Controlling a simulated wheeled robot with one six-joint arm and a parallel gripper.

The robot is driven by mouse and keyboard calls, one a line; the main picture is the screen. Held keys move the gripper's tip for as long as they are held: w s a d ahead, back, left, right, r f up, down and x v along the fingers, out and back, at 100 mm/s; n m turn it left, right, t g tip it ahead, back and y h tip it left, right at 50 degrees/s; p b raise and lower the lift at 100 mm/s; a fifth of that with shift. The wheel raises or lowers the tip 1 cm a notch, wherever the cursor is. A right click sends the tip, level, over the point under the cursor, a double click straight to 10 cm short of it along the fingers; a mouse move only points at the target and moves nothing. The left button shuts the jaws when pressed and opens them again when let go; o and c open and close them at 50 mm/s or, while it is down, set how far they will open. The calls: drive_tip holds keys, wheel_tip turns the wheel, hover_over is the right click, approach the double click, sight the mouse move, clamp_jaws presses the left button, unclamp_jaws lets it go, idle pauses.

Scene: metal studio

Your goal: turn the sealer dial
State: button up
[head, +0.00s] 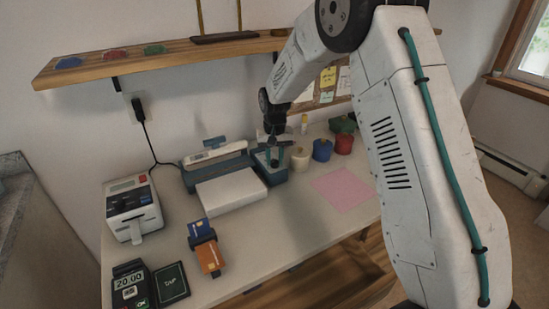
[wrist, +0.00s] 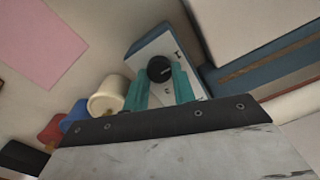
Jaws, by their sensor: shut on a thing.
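The sealer is a blue machine with a pale top bar (head: 217,152), near the back wall in the head view. Its dial is a round black knob (wrist: 159,69) on a white panel (wrist: 150,51) with small printed marks, seen in the wrist view. My gripper (wrist: 160,76) has its two teal fingers on either side of the knob, shut on it. In the head view my gripper (head: 273,155) points down over the sealer's right end; the dial is hidden there.
A white block (head: 231,191) lies in front of the sealer. Cream (head: 300,158), blue (head: 322,150) and red (head: 344,144) spools stand close to the right of my gripper. A pink sheet (head: 344,189) lies flat. A label printer (head: 132,208) and card reader (head: 131,285) are at left.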

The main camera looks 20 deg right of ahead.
sight(274, 160)
drive_tip(key=shift+n, duration=0.3)
idle(0.4)
drive_tip(key=o, duration=1)
wheel_tip(274, 160, up, 8)
drive_tip(key=shift+f, duration=0.1)
